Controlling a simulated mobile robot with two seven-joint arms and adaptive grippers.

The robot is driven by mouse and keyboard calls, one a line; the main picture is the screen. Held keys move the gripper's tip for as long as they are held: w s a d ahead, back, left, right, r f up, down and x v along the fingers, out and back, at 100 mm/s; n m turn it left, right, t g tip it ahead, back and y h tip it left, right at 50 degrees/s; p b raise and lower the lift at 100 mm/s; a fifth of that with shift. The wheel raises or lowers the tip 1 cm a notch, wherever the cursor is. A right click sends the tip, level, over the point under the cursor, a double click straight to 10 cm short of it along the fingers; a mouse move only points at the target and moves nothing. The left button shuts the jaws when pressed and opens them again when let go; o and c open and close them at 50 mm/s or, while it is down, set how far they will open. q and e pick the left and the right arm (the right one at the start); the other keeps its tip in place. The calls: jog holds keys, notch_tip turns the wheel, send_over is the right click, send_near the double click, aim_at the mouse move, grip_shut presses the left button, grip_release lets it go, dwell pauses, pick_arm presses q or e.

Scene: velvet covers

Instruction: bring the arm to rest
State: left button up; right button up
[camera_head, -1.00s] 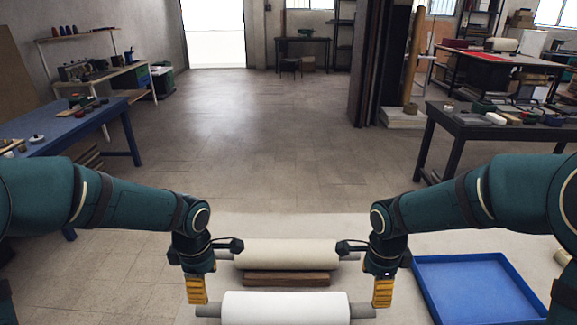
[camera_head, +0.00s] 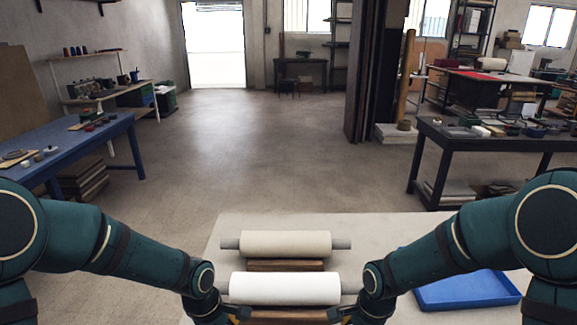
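My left gripper (camera_head: 238,314) and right gripper (camera_head: 337,315) are low in the head view, by the near side of the white roll. They point inward toward each other, and only parts of them show at the bottom edge. I cannot tell whether either is open or shut. The white roll (camera_head: 285,288) lies on the pale table, its core ends partly behind my wrists. I see nothing held. A cream roll (camera_head: 285,244) with grey core ends lies behind it, apart from both grippers.
A wooden strip (camera_head: 286,266) lies between the rolls, and another (camera_head: 288,317) is at the front edge. A blue tray (camera_head: 465,292) is on the right, partly behind my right arm. A blue bench (camera_head: 70,147) stands left and a dark table (camera_head: 500,140) right. The floor between is open.

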pick_arm(q)
jog(key=s+d+f+m+h, duration=0.1)
jog(key=s+d+f+m, duration=0.1)
jog(key=s+f+m, duration=0.4)
jog(key=s+d+f+m+t+h, duration=0.1)
jog(key=s+d+f+m, duration=0.2)
jog(key=s+f+m, duration=0.3)
jog(key=shift+f+t, duration=0.3)
jog(key=shift+f, duration=0.9)
pick_arm(e)
jog(key=s+a+f+n+y, duration=0.1)
jog(key=s+a+f+n, duration=0.1)
jog(key=s+f+n, duration=0.4)
jog(key=s+a+f+n+t+y, duration=0.1)
jog(key=s+a+f+n, duration=0.2)
jog(key=s+f+n, duration=0.3)
jog(key=shift+a+f+t+y, duration=0.3)
jog(key=shift+a+f, duration=0.05)
jog(key=shift+f, duration=0.6)
pick_arm(q)
jog(key=shift+w, duration=0.1)
